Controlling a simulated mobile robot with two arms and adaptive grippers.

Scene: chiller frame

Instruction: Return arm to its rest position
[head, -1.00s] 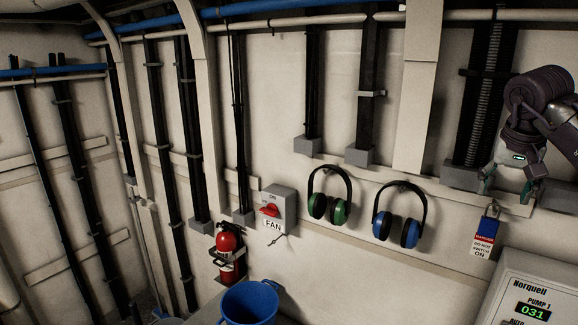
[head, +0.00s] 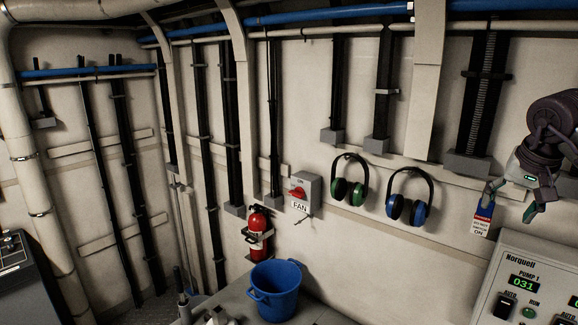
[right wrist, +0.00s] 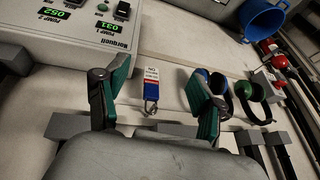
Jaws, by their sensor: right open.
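My right gripper (head: 512,203) is at the right edge of the head view, in front of the wall. Its two green-padded fingers are spread apart, and it is empty. The fingers also show in the right wrist view (right wrist: 157,80), with clear space between them. A blue padlock with a red-and-white tag (head: 482,216) hangs on the wall close to the left finger in the head view. In the right wrist view the padlock (right wrist: 151,90) appears between the fingers, beyond them; nothing shows it gripped. My left gripper is not in view.
A pump panel (head: 530,275) stands below the gripper. Blue earmuffs (head: 419,212) and green earmuffs (head: 358,195) hang to the left. Further left are a fan switch (head: 306,190), a fire extinguisher (head: 258,235) and a blue bucket (head: 275,288).

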